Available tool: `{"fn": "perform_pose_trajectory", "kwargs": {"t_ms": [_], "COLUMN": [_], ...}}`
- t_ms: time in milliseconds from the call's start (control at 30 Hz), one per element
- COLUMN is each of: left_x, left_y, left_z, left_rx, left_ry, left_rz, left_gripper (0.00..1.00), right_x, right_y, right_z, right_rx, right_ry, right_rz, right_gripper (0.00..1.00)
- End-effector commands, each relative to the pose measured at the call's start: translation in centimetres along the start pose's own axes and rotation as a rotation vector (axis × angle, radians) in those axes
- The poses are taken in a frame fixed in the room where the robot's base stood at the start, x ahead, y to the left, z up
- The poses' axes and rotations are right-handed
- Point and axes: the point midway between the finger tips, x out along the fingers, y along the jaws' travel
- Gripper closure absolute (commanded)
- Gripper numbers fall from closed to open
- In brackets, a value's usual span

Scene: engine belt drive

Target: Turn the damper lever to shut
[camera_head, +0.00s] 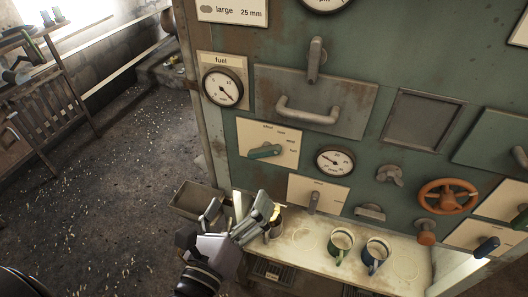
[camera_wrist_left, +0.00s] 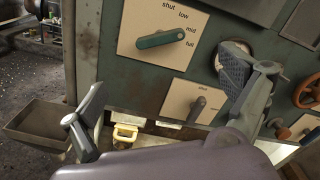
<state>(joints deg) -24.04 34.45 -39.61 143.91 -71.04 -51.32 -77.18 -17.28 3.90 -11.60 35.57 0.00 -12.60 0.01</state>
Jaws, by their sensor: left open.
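My left gripper (camera_head: 238,212) is open and empty, low in front of the panel in the head view. In the left wrist view its two fingers (camera_wrist_left: 165,103) are spread wide, apart from any lever. A green lever (camera_head: 265,151) sits on a cream plate above it. In the left wrist view this lever (camera_wrist_left: 160,39) lies nearly level, its right end near "mid" and "full"; "shut" is at the top. A grey lever (camera_head: 313,202) sits on a lower plate, also seen in the left wrist view (camera_wrist_left: 198,108). I read no "damper" label. My right gripper is out of view.
A round gauge (camera_head: 335,161) and an orange wheel (camera_head: 447,196) are on the panel. A grey bin (camera_wrist_left: 37,121) is at the left. The floor at left is mostly open.

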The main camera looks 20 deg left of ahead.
Motion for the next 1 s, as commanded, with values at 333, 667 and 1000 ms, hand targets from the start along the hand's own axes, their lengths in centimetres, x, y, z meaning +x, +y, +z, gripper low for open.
{"fn": "perform_pose_trajectory", "kwargs": {"t_ms": [333, 667, 1000], "left_x": [5.5, 12.0, 14.9], "left_y": [0.1, -0.2, 0.0], "left_z": [-0.2, 0.3, -0.1], "left_rx": [-0.001, 0.000, -0.002], "left_ry": [-0.005, 0.000, 0.002], "left_rz": [-0.003, 0.001, 0.000], "left_gripper": [0.05, 0.05, 0.05], "right_x": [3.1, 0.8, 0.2], "right_y": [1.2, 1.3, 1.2], "right_z": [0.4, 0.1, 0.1], "right_rx": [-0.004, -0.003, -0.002], "right_ry": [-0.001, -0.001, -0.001], "right_rz": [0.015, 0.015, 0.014], "right_gripper": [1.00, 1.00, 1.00]}}
